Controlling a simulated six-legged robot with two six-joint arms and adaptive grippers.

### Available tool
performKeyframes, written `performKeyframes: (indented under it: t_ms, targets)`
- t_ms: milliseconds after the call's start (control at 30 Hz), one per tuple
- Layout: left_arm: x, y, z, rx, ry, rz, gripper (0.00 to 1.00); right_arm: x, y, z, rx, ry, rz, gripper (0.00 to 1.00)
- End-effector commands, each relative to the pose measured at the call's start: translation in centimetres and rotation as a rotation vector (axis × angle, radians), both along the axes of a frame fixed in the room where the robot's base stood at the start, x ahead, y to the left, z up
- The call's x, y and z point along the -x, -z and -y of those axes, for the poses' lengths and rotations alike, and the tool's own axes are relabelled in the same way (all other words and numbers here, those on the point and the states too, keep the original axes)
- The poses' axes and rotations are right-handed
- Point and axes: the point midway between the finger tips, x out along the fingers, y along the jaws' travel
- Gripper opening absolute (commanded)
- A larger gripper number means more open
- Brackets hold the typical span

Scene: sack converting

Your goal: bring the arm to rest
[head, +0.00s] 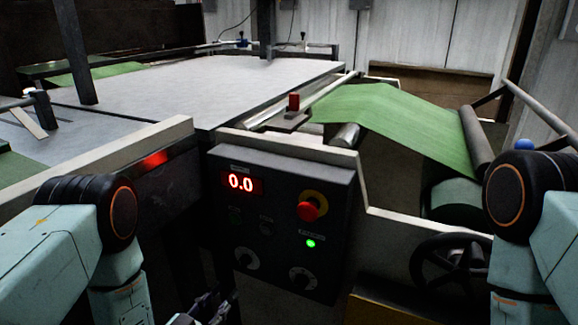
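My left arm (65,250) comes in from the lower left, bent at a dark round joint. Part of my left gripper (213,306) shows at the bottom edge, dark, in front of and below the control box (280,215). Its fingertips are hard to make out against the dark background, so I cannot tell whether it is open or shut. I see nothing held in it. My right arm (545,235) shows at the right edge. Its gripper is out of view.
The control box has a red display (241,183) reading 0.0, a red stop button (310,208) and a lit green lamp (310,244). A handwheel (450,268) stands at lower right. Green sheet (395,115) runs over rollers behind. A grey table (200,85) lies at back left.

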Motion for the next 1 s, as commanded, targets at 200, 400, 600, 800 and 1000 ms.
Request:
performKeyframes:
  t_ms: [200, 400, 600, 800, 1000]
  targets:
    - [4.6, 7.4, -1.0, -0.067, -0.064, -0.401, 0.32, 0.0, -0.1, 0.0, 0.0, 0.0, 0.0, 0.0]
    - [13.2, 12.0, -2.2, -0.124, -0.146, -0.835, 0.32, 0.0, -0.6, 0.0, 0.0, 0.0, 0.0, 0.0]
    - [23.8, 12.4, -3.3, -0.178, -0.232, -1.243, 0.32, 0.0, -1.3, 0.0, 0.0, 0.0, 0.0, 0.0]
    - [31.2, 9.6, -3.9, -0.221, -0.293, -1.494, 0.32, 0.0, -2.0, 0.0, 0.0, 0.0, 0.0, 0.0]
    - [31.5, 7.7, -3.9, -0.239, -0.295, -1.501, 0.32, 0.0, -2.6, 0.0, 0.0, 0.0, 0.0, 0.0]
